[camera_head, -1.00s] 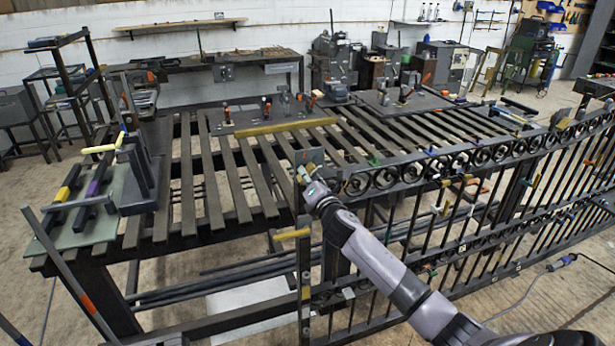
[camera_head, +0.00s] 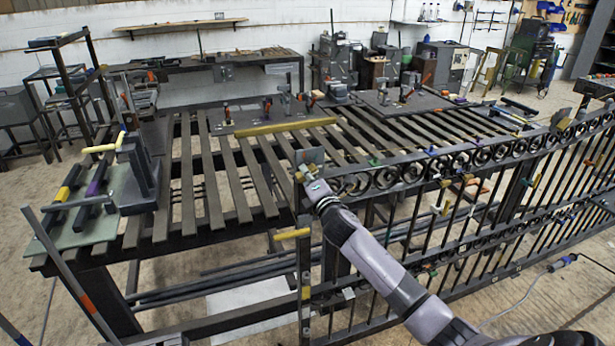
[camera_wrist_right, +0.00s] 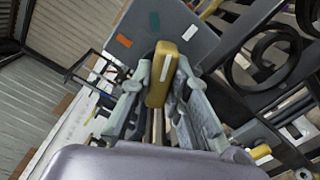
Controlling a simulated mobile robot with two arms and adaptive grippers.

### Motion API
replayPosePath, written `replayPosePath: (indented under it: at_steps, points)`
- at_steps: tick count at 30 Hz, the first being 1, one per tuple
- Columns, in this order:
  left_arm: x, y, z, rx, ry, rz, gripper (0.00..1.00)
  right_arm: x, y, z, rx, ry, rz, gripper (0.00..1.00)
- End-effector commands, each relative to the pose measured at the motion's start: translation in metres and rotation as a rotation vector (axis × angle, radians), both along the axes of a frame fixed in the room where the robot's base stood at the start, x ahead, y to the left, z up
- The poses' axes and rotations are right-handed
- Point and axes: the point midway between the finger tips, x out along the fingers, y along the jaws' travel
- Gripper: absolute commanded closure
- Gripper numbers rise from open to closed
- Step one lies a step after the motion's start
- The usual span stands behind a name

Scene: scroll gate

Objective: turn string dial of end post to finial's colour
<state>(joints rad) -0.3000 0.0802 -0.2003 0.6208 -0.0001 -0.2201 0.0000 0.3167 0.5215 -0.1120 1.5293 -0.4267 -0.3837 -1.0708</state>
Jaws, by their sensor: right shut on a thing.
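My right gripper (camera_head: 302,174) is at the top of the gate's near end post (camera_head: 304,268). It is shut on a yellow knob (camera_wrist_right: 164,72) with a white line along it. In the right wrist view the knob stands between the two fingers (camera_wrist_right: 160,92), its line tilted slightly right of upright. Behind it is a grey plate (camera_wrist_right: 185,55), also in the head view (camera_head: 310,156). The plate carries an orange mark (camera_wrist_right: 123,41), a green mark (camera_wrist_right: 154,21) and a white mark (camera_wrist_right: 190,32). I cannot tell which finial belongs to this post. My left gripper is not in view.
The dark gate (camera_head: 440,185) with scrolls runs right from the post. A second yellow handle (camera_head: 292,234) sticks out lower on the post. A slatted bench (camera_head: 215,195) stands behind.

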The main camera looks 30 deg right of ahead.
Motion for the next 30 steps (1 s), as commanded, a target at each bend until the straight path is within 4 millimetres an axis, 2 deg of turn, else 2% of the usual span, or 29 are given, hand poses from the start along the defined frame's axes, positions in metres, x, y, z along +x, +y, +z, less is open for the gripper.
replayPosePath:
  at_steps: [15,30]
  points:
    - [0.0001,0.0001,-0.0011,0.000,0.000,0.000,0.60,-0.0002,0.0002,-0.0001,0.356,-0.085,0.000,1.00]
    - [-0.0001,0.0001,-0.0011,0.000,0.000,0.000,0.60,-0.0002,0.0001,-0.0001,0.443,-0.105,-0.001,1.00]
